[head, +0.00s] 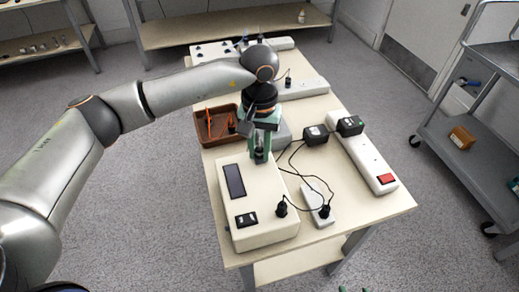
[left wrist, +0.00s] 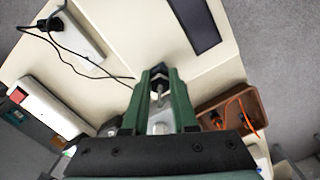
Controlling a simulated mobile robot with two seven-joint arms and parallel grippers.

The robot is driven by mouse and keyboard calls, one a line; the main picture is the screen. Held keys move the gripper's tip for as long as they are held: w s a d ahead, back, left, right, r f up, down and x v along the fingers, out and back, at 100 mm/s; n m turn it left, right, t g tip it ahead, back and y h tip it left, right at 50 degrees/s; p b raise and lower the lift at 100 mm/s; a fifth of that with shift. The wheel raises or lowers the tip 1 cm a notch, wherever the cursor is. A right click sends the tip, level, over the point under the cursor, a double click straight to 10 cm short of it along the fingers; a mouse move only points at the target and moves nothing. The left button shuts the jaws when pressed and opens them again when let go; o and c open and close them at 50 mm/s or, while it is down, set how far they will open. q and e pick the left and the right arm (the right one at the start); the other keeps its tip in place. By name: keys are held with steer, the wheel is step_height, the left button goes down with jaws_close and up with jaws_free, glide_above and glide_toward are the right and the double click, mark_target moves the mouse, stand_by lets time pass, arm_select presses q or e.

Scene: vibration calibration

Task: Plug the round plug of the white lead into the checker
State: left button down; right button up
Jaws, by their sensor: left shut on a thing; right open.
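The checker (head: 262,205) is a cream box with a dark display and a black switch panel on the table's near left. It also shows in the left wrist view (left wrist: 120,85). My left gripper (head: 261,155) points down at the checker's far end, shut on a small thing. In the left wrist view its green fingers (left wrist: 160,108) flank a pale and metallic piece (left wrist: 159,126), with a dark faceted part at the tips. I cannot tell if this is the round plug, or if it touches the checker. No white cord is clear. My right gripper (head: 356,290) barely shows at the bottom edge, tips apart.
A white power strip (head: 370,160) with a red switch and black adapters lies on the right. A small white block (head: 311,203) holds a black plug, its black cord looping nearby. A brown tray (head: 204,134) with orange items sits left. A grey cart (head: 455,150) stands right.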

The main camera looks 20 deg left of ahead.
steer(key=shift+f, duration=0.7)
arm_select(q)
steer(key=c, duration=0.6)
jaws_free()
steer(key=shift+f, duration=0.1)
steer(key=shift+w+r+p, duration=0.1)
steer(key=shift+r+p, duration=1.25)
steer(key=shift+r, duration=1.25)
arm_select(e)
steer(key=shift+s+d+r, duration=0.1)
steer(key=shift+s+r, duration=0.05)
steer(key=shift+r, duration=0.5)
steer(key=shift+s+r, duration=0.15)
steer(key=shift+r, duration=0.45)
